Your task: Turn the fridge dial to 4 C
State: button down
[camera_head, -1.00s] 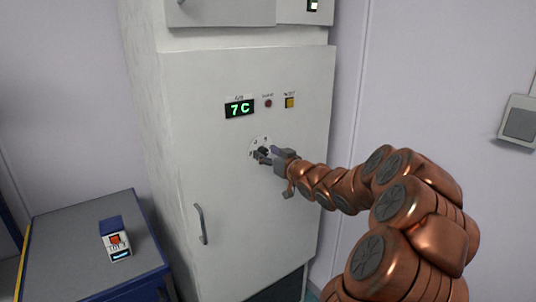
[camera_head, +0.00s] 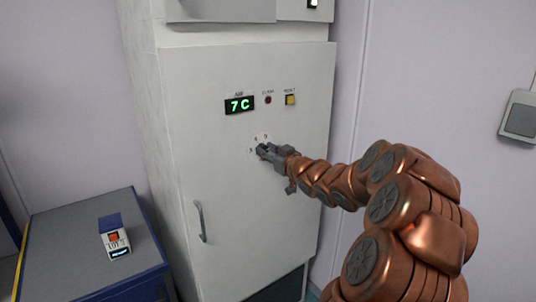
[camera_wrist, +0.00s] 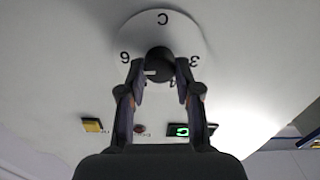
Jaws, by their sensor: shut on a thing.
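The fridge (camera_head: 240,190) is a tall white cabinet with a green display (camera_head: 240,106) that reads 7 C. Below the display is the dial, a black knob (camera_wrist: 158,62) on a round white plate (camera_wrist: 165,32) with marks such as 6, 3 and C. The knob has a pale pointer line, on its left side in the wrist view. My gripper (camera_head: 264,151) is at the dial in the head view. In the wrist view its fingers (camera_wrist: 159,72) are shut on the knob, one on each side. The fingers partly hide the lower marks.
A red lamp (camera_head: 268,100) and a yellow button (camera_head: 290,99) sit right of the display. A vertical door handle (camera_head: 201,222) is at lower left. A blue-grey cabinet (camera_head: 70,250) with a small box (camera_head: 115,240) stands at left.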

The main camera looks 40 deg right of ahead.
jog(key=shift+a+f+n+b, duration=0.1)
jog(key=shift+f+n+b, duration=0.05)
jog(key=shift+n+b, duration=5.25)
jog(key=shift+f+n+b, duration=0.15)
jog(key=shift+n+b, duration=4.7)
jog(key=shift+n, duration=0.95)
jog(key=c, duration=0.8)
grip_release()
jog(key=shift+s, duration=0.1)
